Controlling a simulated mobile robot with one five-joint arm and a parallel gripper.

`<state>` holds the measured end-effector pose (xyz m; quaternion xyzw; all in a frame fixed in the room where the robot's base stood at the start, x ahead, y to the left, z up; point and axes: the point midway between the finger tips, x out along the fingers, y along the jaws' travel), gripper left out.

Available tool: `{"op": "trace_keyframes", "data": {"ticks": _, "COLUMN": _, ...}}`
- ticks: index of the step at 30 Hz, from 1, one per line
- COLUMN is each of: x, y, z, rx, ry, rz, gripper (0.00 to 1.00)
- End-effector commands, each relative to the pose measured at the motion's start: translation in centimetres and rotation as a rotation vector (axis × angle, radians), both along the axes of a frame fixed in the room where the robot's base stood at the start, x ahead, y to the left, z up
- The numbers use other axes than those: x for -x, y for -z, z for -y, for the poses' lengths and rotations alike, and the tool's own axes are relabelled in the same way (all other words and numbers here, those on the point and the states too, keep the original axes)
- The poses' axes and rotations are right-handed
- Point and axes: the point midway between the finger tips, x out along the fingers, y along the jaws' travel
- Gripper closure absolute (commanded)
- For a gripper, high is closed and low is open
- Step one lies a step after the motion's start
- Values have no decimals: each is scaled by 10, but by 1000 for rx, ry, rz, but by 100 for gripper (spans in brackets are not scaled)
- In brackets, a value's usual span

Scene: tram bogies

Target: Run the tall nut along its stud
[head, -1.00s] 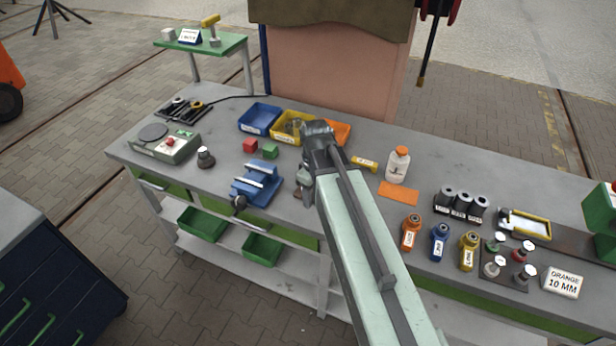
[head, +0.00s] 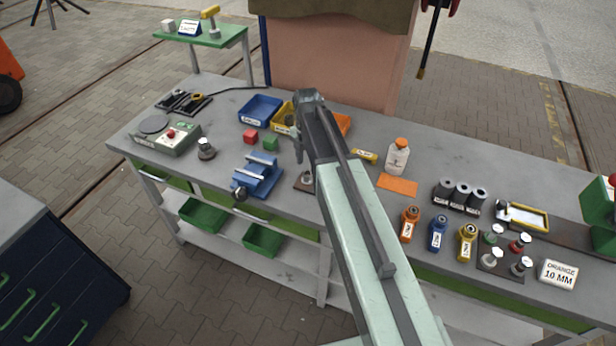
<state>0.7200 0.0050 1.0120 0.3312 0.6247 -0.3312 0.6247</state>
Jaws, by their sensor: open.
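My gripper (head: 298,158) hangs from the arm's end over the middle of the bench, to the right of the green block. It is small and seen from behind the arm. It is open, and I see nothing held in it. Just below it in the picture, a small dark plate (head: 301,184) with a grey upright piece (head: 307,177) stands on the bench, partly hidden by my arm. This may be the stud with its tall nut, but I cannot make out nut or thread.
A blue vise (head: 258,174) stands left of the plate, with red (head: 250,136) and green (head: 270,143) blocks behind. Blue (head: 260,110) and yellow (head: 281,118) bins sit further back. The bench's middle front is clear.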

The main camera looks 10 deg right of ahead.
Motion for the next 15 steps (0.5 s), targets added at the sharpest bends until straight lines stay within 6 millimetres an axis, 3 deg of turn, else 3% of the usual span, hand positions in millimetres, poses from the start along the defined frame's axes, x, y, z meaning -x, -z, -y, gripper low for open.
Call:
{"op": "trace_keyframes", "data": {"ticks": 1, "x": 0, "y": 19, "z": 0, "rx": 0, "ry": 1, "rz": 0, "gripper": 51}}
{"op": "trace_keyframes", "data": {"ticks": 6, "x": 0, "y": 46, "z": 0, "rx": 0, "ry": 1, "rz": 0, "gripper": 51}}
{"op": "trace_keyframes", "data": {"ticks": 15, "x": 0, "y": 49, "z": 1, "rx": 0, "ry": 2, "rz": 0, "gripper": 51}}
